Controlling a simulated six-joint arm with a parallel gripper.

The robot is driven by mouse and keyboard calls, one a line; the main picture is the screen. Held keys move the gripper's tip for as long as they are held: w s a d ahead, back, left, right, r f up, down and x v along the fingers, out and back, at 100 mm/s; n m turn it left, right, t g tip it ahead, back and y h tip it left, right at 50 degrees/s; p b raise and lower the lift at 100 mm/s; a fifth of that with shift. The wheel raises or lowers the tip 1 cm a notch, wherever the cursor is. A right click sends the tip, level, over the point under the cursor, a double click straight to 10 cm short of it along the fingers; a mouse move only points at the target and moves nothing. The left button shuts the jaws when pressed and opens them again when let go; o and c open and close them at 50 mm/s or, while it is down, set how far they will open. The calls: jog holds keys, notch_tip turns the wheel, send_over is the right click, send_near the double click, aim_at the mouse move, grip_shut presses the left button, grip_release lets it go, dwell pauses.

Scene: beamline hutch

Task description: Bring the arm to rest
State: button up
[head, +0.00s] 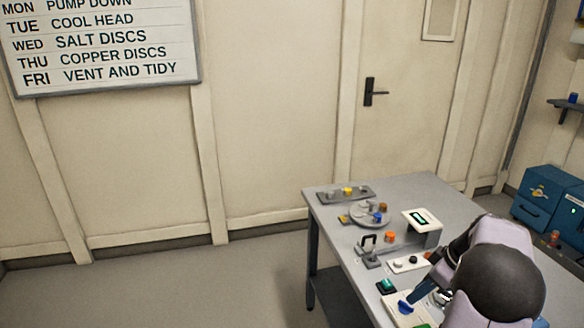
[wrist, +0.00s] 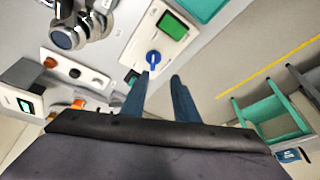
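My gripper (wrist: 160,78) shows as two blue fingers in the wrist view. They stand apart with nothing between them, so it is open and empty. Its tips appear close to a blue knob (wrist: 153,58) on a white panel with a green screen (wrist: 174,26); I cannot tell whether they touch it. In the head view my arm reaches over the near part of the grey table (head: 425,188) at the lower right. One gripper finger (head: 424,289) shows beside the blue knob (head: 405,307), and the rest is hidden by my arm.
The table holds a round plate with small pieces (head: 366,215), a grey strip (head: 342,195), a white device with a screen (head: 421,219), a clamp-like stand (head: 370,250) and a knobbed panel (head: 408,263). Blue cabinets (head: 540,196) stand at the right. Floor left of the table is clear.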

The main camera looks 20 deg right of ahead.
jog(key=s+a+m+g+p, duration=0.2)
jog(key=s+a+m+g, duration=0.1)
jog(key=a, duration=1.8)
jog(key=s+a+f+m+h+p, duration=0.1)
jog(key=s+a+f+m+h, duration=0.1)
jog(key=s+a, duration=0.9)
notch_tip(320, 180, down, 12)
jog(key=b, duration=1.2)
jog(key=shift+s+d+f+g+b, duration=0.2)
jog(key=shift+s+d+g+b, duration=0.15)
jog(key=shift+s, duration=0.1)
